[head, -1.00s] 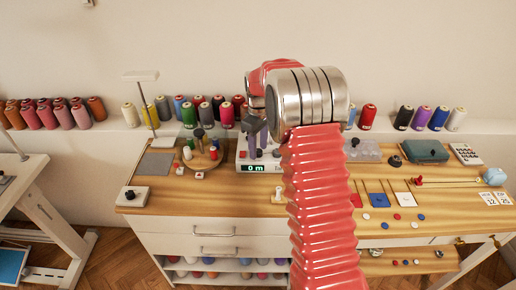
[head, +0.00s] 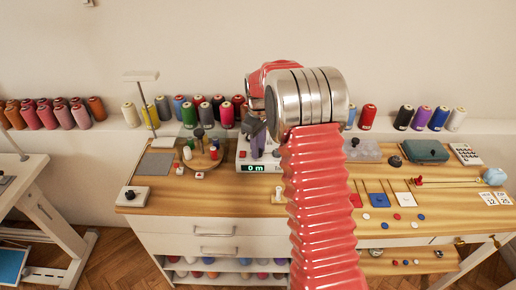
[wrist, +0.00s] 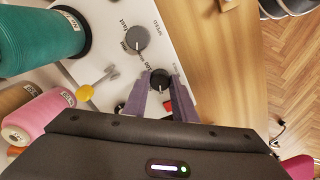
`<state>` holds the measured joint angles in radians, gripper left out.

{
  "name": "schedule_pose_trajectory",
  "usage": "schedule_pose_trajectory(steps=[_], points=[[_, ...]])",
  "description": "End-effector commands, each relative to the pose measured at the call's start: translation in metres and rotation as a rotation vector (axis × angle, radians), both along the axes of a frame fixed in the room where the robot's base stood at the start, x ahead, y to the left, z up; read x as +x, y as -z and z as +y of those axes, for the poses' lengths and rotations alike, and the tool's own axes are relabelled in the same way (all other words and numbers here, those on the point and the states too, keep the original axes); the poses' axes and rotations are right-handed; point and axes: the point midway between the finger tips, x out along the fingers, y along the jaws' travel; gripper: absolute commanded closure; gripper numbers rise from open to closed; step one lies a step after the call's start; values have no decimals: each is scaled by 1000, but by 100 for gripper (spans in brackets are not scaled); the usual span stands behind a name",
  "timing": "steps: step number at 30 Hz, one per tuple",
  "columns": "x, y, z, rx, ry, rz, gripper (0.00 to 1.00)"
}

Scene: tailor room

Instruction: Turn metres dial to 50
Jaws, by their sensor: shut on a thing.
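The winding machine (head: 244,157) stands on the wooden bench with a display (head: 253,168) that reads "0 m". In the wrist view, the small black metres dial (wrist: 160,79) sits on the machine's white face, with a "100" mark beside it. My gripper (wrist: 160,84) has its two purple fingers on either side of this dial, shut on it. In the head view my gripper (head: 258,146) is at the machine, and my arm hides the machine's right part and the dial.
A grey speed dial (wrist: 138,38) is close to the metres dial. In the wrist view, a green spool (wrist: 42,38) and a pink spool (wrist: 36,115) stand to the left. A round stand with small spools (head: 203,160) is left of the machine. The bench front is mostly clear.

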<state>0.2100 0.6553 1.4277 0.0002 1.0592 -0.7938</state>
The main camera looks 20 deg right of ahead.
Motion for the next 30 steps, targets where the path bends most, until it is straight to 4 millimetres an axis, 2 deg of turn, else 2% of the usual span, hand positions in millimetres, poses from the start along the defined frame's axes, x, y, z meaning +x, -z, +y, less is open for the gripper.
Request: schedule_pose_trajectory(steps=[14,30], points=[[1,-1,1,-1,99,-2,98],[1,-1,2,0,528,-2,98]])
